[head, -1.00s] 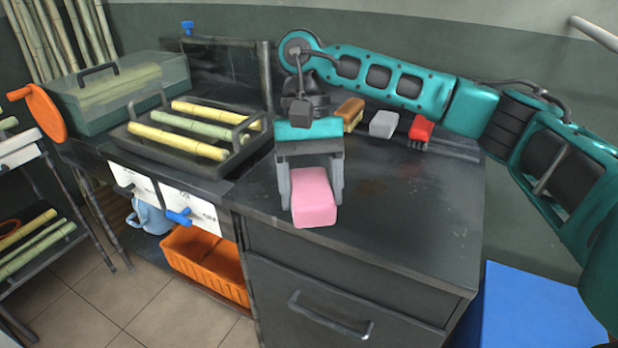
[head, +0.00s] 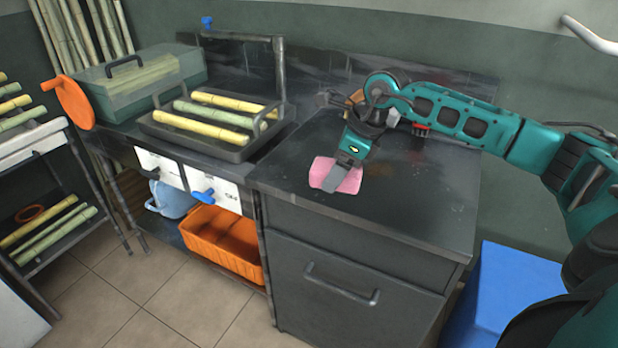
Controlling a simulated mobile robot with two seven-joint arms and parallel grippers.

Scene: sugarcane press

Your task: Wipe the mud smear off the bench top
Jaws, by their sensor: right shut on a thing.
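A pink sponge (head: 322,172) is held low at the bench top (head: 425,205), near its front left edge. My right gripper (head: 340,177) is shut on it from above, with a grey finger across its near side. The sponge appears to touch the bench, though I cannot see its underside. My left gripper is not in view.
A black tray of cane pieces (head: 246,148) stands left of the bench top. A red-topped brush (head: 421,130) lies at the back, partly behind my arm. An orange crate (head: 215,240) sits below. The right front of the bench top is clear.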

